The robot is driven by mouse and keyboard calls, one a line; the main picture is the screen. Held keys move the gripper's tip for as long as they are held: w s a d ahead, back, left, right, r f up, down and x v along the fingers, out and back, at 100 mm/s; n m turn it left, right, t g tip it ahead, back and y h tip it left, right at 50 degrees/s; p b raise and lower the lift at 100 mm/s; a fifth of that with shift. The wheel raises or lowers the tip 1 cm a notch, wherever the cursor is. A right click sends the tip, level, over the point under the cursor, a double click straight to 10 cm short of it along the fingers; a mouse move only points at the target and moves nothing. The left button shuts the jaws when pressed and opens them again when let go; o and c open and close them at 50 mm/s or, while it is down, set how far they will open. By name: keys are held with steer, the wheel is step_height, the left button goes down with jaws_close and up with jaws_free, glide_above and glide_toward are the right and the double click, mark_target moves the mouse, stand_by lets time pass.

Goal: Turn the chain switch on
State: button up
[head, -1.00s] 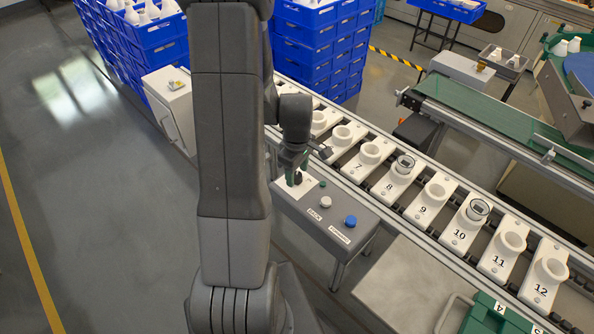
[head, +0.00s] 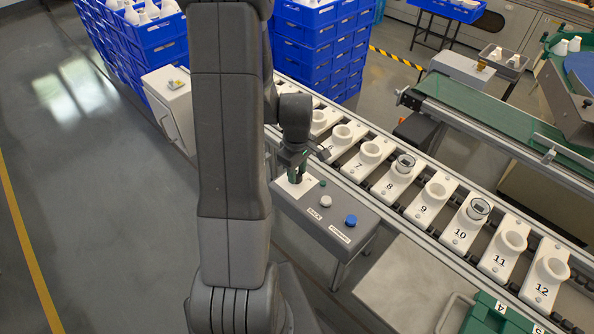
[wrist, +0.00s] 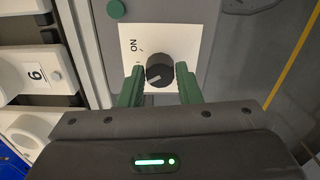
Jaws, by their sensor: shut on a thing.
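The chain switch is a round black knob (wrist: 161,70) with a white pointer mark, on a white plate (wrist: 185,37) lettered "ON". In the head view my gripper (head: 296,174) is down at the plate (head: 306,184) on the grey control box (head: 324,216), and hides most of the knob.
A green button (head: 323,184), a white button (head: 326,201) and a blue button (head: 351,221) are on the same box, close to my gripper. The chain of numbered white holders (head: 432,198) runs just behind. Blue crates (head: 312,45) stand at the back.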

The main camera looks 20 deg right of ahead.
mark_target(297, 174)
steer(key=m+b, duration=0.2)
steer(key=m, duration=0.5)
steer(key=m+b, duration=0.1)
steer(key=m, duration=0.4)
steer(key=shift+m, duration=0.4)
stand_by(0.4)
steer(key=o, duration=1)
steer(key=shift+c, duration=0.2)
step_height(297, 174, up, 14)
steer(key=shift+f, duration=0.2)
step_height(297, 174, down, 14)
steer(key=shift+r, duration=0.15)
stand_by(0.3)
